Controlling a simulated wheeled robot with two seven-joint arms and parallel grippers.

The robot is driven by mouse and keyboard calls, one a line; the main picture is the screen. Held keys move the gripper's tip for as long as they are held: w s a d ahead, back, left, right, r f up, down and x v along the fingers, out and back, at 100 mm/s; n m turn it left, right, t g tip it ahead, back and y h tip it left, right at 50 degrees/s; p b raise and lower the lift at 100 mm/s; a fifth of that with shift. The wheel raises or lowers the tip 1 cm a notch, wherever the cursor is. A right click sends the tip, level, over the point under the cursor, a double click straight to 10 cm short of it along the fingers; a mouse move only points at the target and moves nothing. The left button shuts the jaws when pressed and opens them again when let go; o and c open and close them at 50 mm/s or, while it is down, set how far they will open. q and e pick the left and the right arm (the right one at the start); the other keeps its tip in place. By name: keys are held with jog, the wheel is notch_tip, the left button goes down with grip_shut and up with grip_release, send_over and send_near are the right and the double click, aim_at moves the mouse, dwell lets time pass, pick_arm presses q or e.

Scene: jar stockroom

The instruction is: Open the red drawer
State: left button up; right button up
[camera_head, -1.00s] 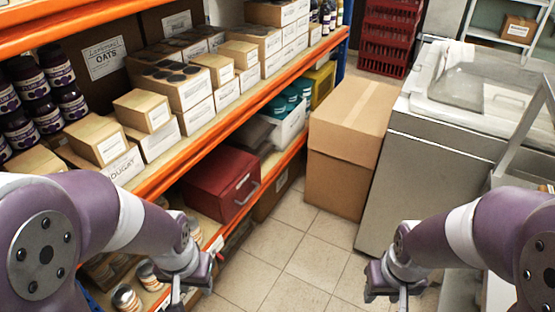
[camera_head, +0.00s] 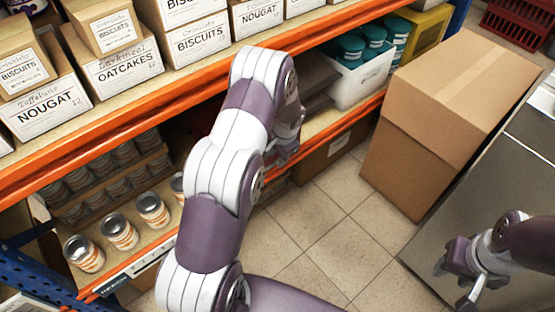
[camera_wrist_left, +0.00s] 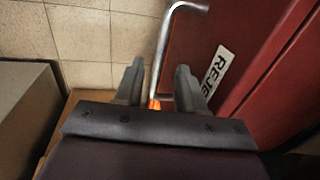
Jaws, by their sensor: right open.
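The red drawer (camera_wrist_left: 230,40) fills the right of the left wrist view, with a white label (camera_wrist_left: 217,70) reading "REJE…". Its grey bar handle (camera_wrist_left: 164,32) runs down between the fingers of my left gripper (camera_wrist_left: 158,78). These fingers are open, one on each side of the handle, with visible gaps. In the head view my left arm reaches to the lower shelf and hides nearly all of the drawer; the left fingertips are not clear there. My right gripper (camera_head: 458,278) is open and empty at the lower right, in front of the grey cabinet.
Tins (camera_head: 118,231) stand on the lower shelf. A white bin (camera_head: 358,83) with teal-lidded jars is beyond. A large cardboard box (camera_head: 440,125) stands on the floor; the tiles (camera_head: 325,225) before it are clear.

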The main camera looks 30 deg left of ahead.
pick_arm(q)
jog(key=shift+w+a+f, duration=0.15)
jog(key=shift+f, duration=0.75)
grip_shut()
jog(key=s+d+b, duration=0.1)
jog(key=s+d, duration=0.2)
jog(key=d, duration=0.4)
jog(key=s+d+b, duration=0.2)
jog(key=s+d, duration=0.1)
jog(key=d, duration=0.4)
jog(key=shift+d, duration=0.15)
grip_release()
